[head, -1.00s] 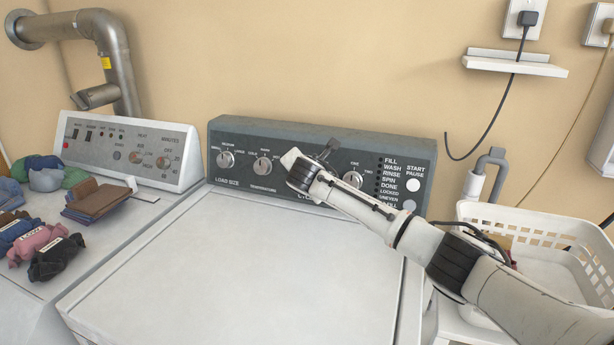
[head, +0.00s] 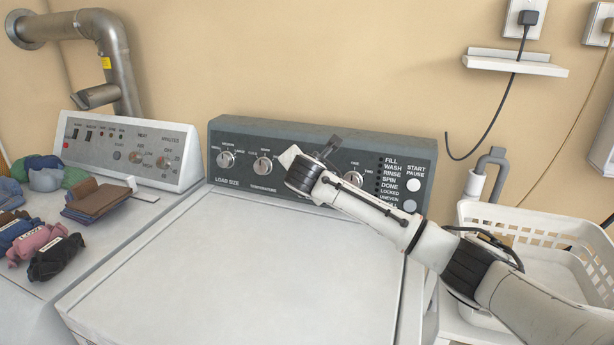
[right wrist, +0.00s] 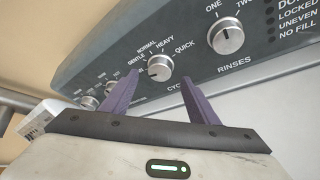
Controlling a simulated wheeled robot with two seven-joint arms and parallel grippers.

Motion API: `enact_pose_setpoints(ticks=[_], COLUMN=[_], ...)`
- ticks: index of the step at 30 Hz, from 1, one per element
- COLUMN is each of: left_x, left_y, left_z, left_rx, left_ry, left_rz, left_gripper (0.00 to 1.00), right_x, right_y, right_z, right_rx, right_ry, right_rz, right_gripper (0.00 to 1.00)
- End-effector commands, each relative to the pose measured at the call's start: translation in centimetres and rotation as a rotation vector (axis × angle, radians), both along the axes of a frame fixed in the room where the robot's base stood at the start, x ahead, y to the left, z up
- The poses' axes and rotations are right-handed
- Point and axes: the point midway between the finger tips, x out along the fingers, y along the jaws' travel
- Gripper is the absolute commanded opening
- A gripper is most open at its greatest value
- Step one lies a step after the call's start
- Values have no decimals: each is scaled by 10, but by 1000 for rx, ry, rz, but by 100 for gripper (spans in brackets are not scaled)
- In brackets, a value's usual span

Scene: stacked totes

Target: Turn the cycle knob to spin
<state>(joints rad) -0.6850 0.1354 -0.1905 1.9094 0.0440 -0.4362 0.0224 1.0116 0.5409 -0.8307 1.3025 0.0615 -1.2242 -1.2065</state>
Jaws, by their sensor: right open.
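The cycle knob (right wrist: 160,67) is a round silver knob on the washer's dark grey panel (right wrist: 110,60), ringed by labels including GENTLE, NORMAL, HEAVY and QUICK. I cannot make out its exact pointer setting or a spin label beside it. My right gripper (right wrist: 157,88) is open, its two purple fingers apart, with the knob showing between and just beyond the tips. No contact is visible. In the head view my right gripper (head: 328,147) is in front of the panel and hides the cycle knob. My left gripper is not in view.
The rinses knob (right wrist: 226,38) is close to the right of the cycle knob. The load size knob (head: 226,159) and temperature knob (head: 262,166) are to the left. The washer lid (head: 240,260) is clear. A white basket (head: 540,235) stands at the right.

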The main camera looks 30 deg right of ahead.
Motion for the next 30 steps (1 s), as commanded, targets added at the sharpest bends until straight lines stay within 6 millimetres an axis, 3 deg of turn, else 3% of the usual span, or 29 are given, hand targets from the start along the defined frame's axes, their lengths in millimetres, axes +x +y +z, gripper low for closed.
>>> enact_pose_setpoints(ticks=[6, 12, 30], left_x=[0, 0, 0], left_y=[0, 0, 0], left_z=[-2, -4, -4], left_rx=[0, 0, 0], left_ry=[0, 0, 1], left_rz=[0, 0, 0], left_gripper=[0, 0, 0], right_x=[-29, -45, -47], right_y=[16, 24, 26], right_z=[18, 27, 29], right_rx=[0, 0, 0], right_ry=[-2, 0, 1], right_rz=[2, 0, -1], right_gripper=[54, 54, 54])
